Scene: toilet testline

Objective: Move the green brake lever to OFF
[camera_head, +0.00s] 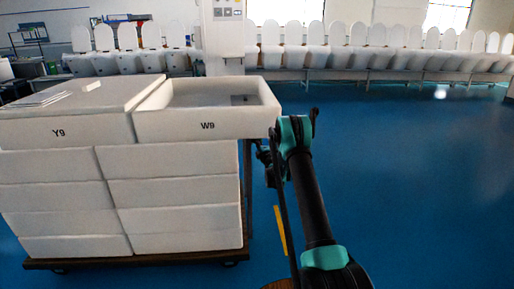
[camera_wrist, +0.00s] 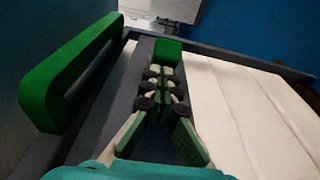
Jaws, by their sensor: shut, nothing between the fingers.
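In the wrist view, a small green block (camera_wrist: 168,50) stands on the grey frame just beyond my fingertips. A long green loop-shaped handle (camera_wrist: 70,72) is at the left of that view, apart from my gripper. I cannot tell for sure which of these green parts is the brake lever, and I see no OFF mark. My gripper (camera_wrist: 165,76) is shut and empty, with its tips very close to the green block; whether they touch it I cannot tell. In the head view my gripper is small and dark beside the trolley's right edge, mostly hidden by my arm.
White boxes marked Y9 and W9 (camera_head: 190,190) are stacked on a trolley (camera_head: 140,260) left of my arm. White box sides (camera_wrist: 245,110) also fill the right of the wrist view. Rows of toilets (camera_head: 390,58) stand at the back. The blue floor (camera_head: 420,180) to the right is clear.

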